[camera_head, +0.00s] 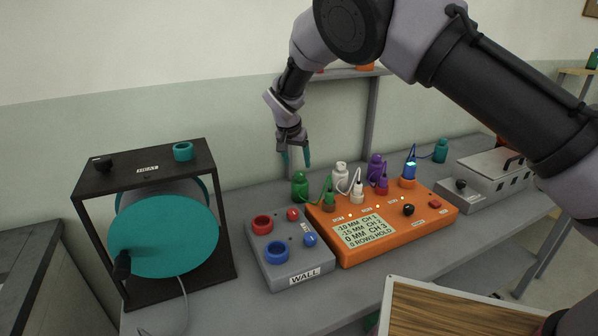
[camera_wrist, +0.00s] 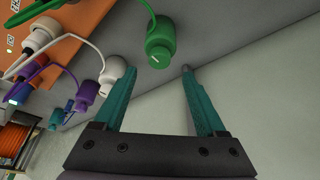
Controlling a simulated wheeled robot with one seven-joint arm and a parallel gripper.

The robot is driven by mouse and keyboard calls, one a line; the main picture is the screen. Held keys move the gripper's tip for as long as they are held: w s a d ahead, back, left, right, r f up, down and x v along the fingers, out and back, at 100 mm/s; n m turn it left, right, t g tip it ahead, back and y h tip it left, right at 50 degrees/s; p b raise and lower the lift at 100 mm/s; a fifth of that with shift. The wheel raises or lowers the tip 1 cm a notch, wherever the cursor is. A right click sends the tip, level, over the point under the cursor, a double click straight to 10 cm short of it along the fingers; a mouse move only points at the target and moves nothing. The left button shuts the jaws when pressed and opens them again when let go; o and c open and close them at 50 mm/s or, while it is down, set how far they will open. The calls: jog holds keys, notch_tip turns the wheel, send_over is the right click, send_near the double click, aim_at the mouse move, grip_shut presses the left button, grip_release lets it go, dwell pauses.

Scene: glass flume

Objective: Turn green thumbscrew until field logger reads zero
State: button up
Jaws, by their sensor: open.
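The field logger (camera_head: 420,219) is an orange box on the grey bench. The green thumbscrew (camera_head: 299,187) stands at the logger's back left corner, with a green cable running to the logger. In the wrist view the green thumbscrew (camera_wrist: 160,42) shows a pale mark on its round end. My gripper (camera_head: 297,160) points down above it, open and empty. The teal fingers (camera_wrist: 158,72) are apart, and the thumbscrew lies beyond their tips, not touched.
White (camera_head: 341,176), purple (camera_head: 376,168) and blue (camera_head: 409,162) fittings with cables stand close by on the right. A grey WALL box (camera_head: 291,265) with red and blue knobs sits in front. A black-framed HEAT unit (camera_head: 148,169) stands left. A shelf post rises behind.

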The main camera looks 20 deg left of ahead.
aim_at(300, 173)
jog(key=x, duration=0.5)
jog(key=shift+w+f, duration=0.1)
jog(key=shift+f, duration=0.25)
grip_shut()
